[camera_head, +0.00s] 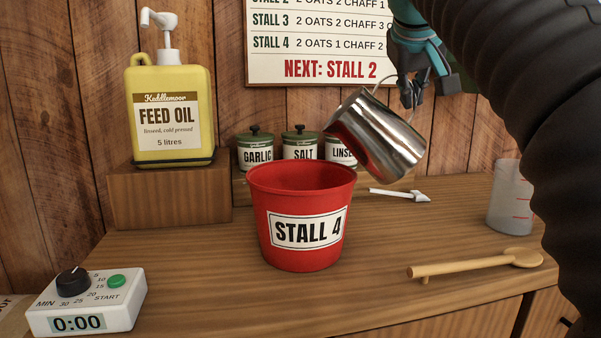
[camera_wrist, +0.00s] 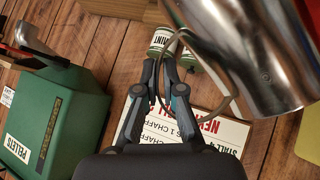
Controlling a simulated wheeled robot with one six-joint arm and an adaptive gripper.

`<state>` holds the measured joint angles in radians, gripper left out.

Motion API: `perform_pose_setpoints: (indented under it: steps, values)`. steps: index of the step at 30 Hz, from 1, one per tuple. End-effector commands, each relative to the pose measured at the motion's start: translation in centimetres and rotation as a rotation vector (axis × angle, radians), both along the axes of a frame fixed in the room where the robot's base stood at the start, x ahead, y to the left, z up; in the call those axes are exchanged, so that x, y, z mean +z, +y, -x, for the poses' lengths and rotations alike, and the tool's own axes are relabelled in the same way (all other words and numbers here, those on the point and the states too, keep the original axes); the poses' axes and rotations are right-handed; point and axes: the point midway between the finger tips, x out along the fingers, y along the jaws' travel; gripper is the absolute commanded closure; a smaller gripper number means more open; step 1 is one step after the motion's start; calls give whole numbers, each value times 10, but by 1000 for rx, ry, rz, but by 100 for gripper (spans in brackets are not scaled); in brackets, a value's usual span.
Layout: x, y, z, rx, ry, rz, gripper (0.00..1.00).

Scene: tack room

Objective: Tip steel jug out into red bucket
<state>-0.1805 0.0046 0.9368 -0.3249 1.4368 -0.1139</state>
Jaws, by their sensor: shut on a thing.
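The steel jug (camera_head: 378,135) is held in the air above and to the right of the red bucket (camera_head: 302,243). My gripper (camera_head: 411,92) is shut on the jug's thin handle. In the wrist view the jug (camera_wrist: 262,50) fills the upper right and my gripper (camera_wrist: 163,92) has its fingers at the handle. The bucket stands upright on the bench and is labelled STALL 4. Its inside is mostly hidden, and I see no stream leaving the jug.
A yellow feed oil bottle (camera_head: 168,110) stands on a wooden block (camera_head: 168,196). Tins (camera_head: 300,148) line the back. A white scoop (camera_head: 399,194), a wooden spoon (camera_head: 475,264), a clear measuring cup (camera_head: 507,205) and a timer (camera_head: 87,303) lie around the bucket. A green pellets bin (camera_wrist: 55,115) shows in the wrist view.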

Motion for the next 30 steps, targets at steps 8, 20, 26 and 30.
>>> perform_pose_setpoints:
  steps: [8,20,26,30]
  values:
    - [4,-13,-2,-3,10,-157,100]
    - [-22,-34,-3,2,26,-351,100]
    - [-26,-44,-5,5,35,-457,100]
    - [-33,-50,-6,7,40,-537,100]
